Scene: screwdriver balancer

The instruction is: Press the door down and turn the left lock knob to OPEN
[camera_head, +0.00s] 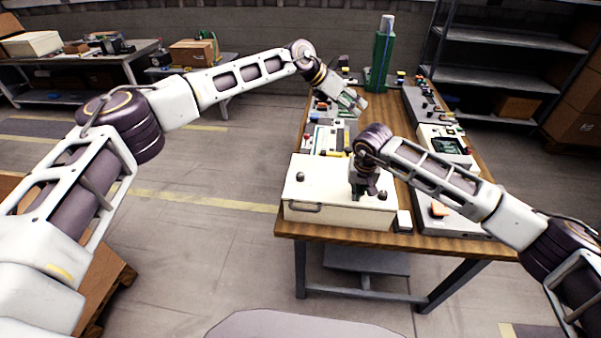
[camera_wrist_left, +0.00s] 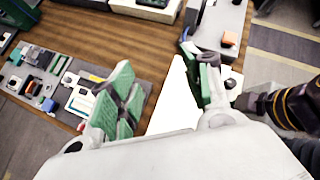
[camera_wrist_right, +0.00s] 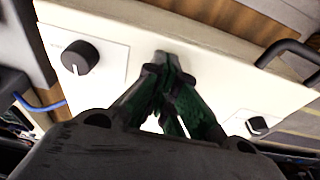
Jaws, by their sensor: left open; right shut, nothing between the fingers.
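The cream box with its flat top door (camera_head: 330,186) stands at the table's near end. The left lock knob (camera_head: 300,176) is round and black. It also shows at the lower right of the right wrist view (camera_wrist_right: 257,125). My right gripper (camera_head: 363,192) is shut and empty, pointing down at the door between the two knobs; its green fingertips (camera_wrist_right: 167,58) seem to meet the panel, but contact is unclear. The right knob (camera_head: 382,196) is just right of it. My left gripper (camera_head: 358,103) is open and empty, beyond the box and above the table. Knob lettering is unreadable.
A black handle (camera_head: 305,208) is on the box's front. Grey equipment (camera_head: 455,217) with an orange part stands to the right.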

